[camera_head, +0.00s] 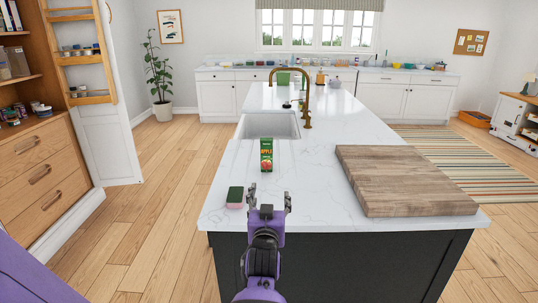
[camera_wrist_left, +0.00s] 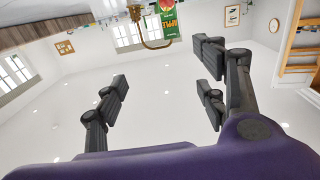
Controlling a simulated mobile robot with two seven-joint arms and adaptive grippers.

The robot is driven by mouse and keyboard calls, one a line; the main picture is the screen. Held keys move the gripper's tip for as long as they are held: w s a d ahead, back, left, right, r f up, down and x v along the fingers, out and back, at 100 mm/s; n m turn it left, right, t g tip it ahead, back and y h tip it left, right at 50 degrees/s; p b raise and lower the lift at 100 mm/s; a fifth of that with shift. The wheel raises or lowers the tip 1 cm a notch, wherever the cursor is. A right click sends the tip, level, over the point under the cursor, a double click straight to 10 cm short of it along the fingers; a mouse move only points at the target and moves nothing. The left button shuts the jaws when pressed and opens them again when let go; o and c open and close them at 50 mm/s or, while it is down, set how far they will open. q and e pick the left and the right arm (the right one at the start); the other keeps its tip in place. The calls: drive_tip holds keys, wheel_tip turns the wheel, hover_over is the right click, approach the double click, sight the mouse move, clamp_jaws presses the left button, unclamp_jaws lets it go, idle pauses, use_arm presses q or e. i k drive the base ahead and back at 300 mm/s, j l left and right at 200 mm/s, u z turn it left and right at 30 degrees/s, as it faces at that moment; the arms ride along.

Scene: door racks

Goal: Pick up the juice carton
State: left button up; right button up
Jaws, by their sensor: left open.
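The juice carton (camera_head: 266,155), green with a red apple picture and the word APPLE, stands upright on the white marble island top (camera_head: 310,175), just in front of the sink. My left gripper (camera_head: 269,199) is at the near end of the island, in front of the carton and apart from it. Its fingers are spread and empty. In the left wrist view, my left gripper (camera_wrist_left: 163,82) is open, and the carton (camera_wrist_left: 170,20) appears upside down at the top edge, beyond the fingers and partly cut off. My right gripper does not show.
A green and pink sponge (camera_head: 235,197) lies left of the gripper. A thick wooden board (camera_head: 405,180) covers the right side of the island. Behind the carton are the sink (camera_head: 268,126) and a brass faucet (camera_head: 307,95). The counter around the carton is clear.

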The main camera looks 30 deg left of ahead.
sight(267, 143)
drive_tip(key=i+j, duration=0.7)
drive_tip(key=i, duration=0.05)
